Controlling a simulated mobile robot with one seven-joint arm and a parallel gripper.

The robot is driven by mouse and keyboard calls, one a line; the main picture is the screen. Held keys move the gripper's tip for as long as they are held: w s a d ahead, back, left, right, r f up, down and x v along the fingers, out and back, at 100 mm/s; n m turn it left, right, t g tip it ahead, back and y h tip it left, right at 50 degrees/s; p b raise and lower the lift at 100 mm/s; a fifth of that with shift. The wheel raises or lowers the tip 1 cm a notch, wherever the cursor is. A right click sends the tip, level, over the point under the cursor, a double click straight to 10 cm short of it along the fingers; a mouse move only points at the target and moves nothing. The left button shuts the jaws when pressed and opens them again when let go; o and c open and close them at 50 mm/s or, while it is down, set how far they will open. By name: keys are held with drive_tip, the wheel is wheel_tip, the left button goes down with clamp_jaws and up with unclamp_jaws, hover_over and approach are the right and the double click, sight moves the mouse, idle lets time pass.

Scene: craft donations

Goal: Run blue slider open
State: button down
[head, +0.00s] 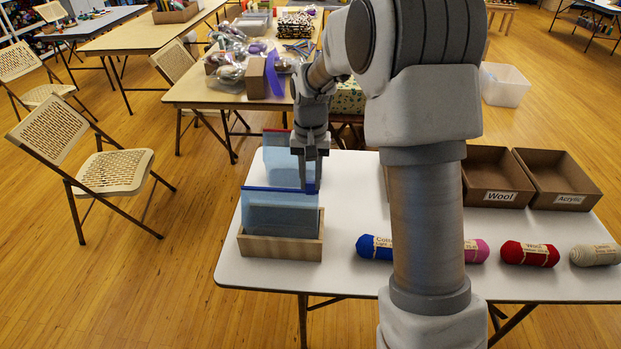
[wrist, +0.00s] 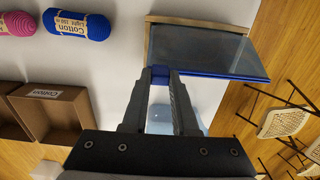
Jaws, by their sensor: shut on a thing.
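A clear bluish zip pouch (head: 283,215) stands upright in a wooden holder (head: 280,249) on the white table. A blue strip (head: 270,189) runs along its top edge. The blue slider (wrist: 160,72) is at one end of this strip, the right end in the head view. My gripper (head: 311,183) comes down from above and is shut on the slider. The wrist view shows both fingertips on either side of it. The pouch (wrist: 205,52) and its strip stretch away to the right there. Whether the strip is parted cannot be told.
A second pouch (head: 285,165) with a red strip stands just behind. Yarn rolls, including a blue one (head: 373,247) and a red one (head: 529,253), lie along the table's front. Brown boxes labelled Wool (head: 500,196) and Acrylic (head: 569,200) stand at the right.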

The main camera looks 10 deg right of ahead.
sight(251, 188)
idle(0.8)
drive_tip(key=w+a+p, duration=0.1)
drive_tip(key=w+a, duration=0.1)
drive_tip(key=a, duration=0.4)
drive_tip(key=w+a+p, duration=0.1)
drive_tip(key=w+a, duration=0.1)
drive_tip(key=a, duration=0.5)
drive_tip(key=shift+w+a+p, duration=0.25)
drive_tip(key=shift+p, duration=0.05)
drive_tip(key=c, duration=0.6)
unclamp_jaws()
drive_tip(key=shift+c, duration=0.2)
wheel_tip(251, 188, up, 17)
drive_tip(key=p, duration=0.1)
drive_tip(key=shift+r+p, duration=0.2)
drive_tip(key=shift+p, duration=0.1)
